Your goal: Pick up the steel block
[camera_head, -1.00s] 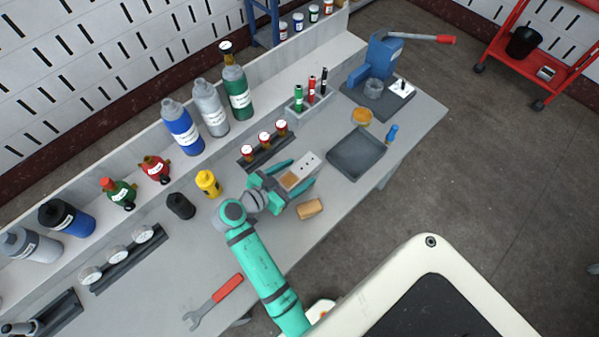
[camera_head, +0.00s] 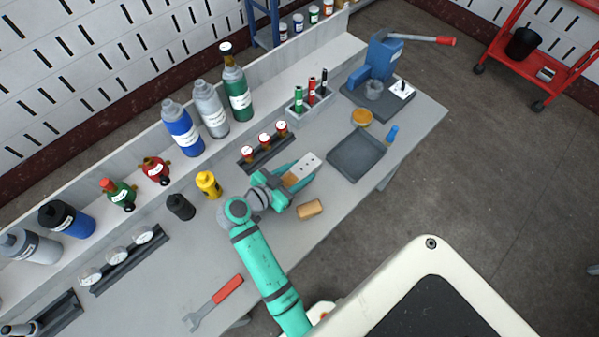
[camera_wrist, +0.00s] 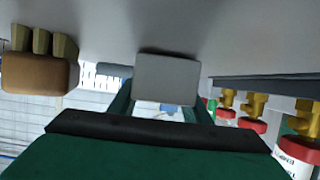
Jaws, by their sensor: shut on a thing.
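The steel block (camera_head: 308,163) is a pale grey block with small dark holes on top. In the head view it lies between the fingers, with a brown patch at its near end. My gripper (camera_head: 300,174) is shut on it, one green finger along each side. In the wrist view the grey end of the steel block (camera_wrist: 167,80) shows between the fingers (camera_wrist: 160,108). The head view does not clearly show any gap between block and bench.
A rack of red-capped fittings (camera_head: 265,145) stands behind. Bare bench (camera_head: 200,255) lies at the front left.

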